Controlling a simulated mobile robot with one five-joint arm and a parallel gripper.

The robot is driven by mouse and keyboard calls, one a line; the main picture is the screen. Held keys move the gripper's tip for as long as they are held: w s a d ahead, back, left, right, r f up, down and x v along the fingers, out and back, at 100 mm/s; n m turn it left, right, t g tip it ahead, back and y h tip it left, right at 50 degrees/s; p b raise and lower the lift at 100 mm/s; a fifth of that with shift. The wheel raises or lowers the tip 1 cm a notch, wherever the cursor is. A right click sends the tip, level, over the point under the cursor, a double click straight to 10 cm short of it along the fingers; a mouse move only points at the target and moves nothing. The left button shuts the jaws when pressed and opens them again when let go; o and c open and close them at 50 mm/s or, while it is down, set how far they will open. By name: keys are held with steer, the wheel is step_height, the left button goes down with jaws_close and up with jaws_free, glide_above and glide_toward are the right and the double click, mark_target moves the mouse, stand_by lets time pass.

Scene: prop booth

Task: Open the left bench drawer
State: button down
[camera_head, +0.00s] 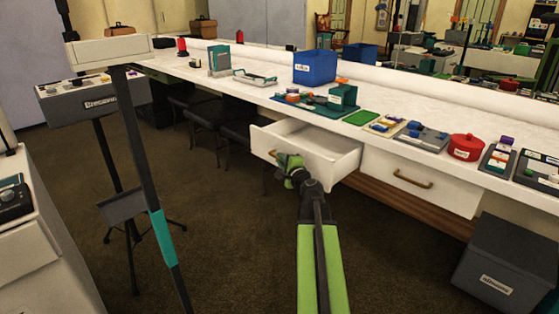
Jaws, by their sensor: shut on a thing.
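The left bench drawer (334,166) is white and stands pulled out from under the white bench (225,86). Its inside shows and looks empty. My gripper (284,164) is at the drawer's front face, shut on the drawer's handle (271,154), which is mostly hidden by the jaws. The right bench drawer (420,185) is closed flush, with a brass handle (412,180) across its front.
On the bench stand a blue bin (314,68), a red pot (466,147), a green pad (360,117) and several small devices. A dark grey box (507,262) sits on the floor at right. Tripod stands (118,165) are at left. Carpet between is clear.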

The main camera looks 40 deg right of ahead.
steer(key=shift+w+a, duration=0.1)
steer(key=shift+a, duration=1.1)
steer(key=c, duration=1.5)
jaws_free()
steer(key=shift+w, duration=0.1)
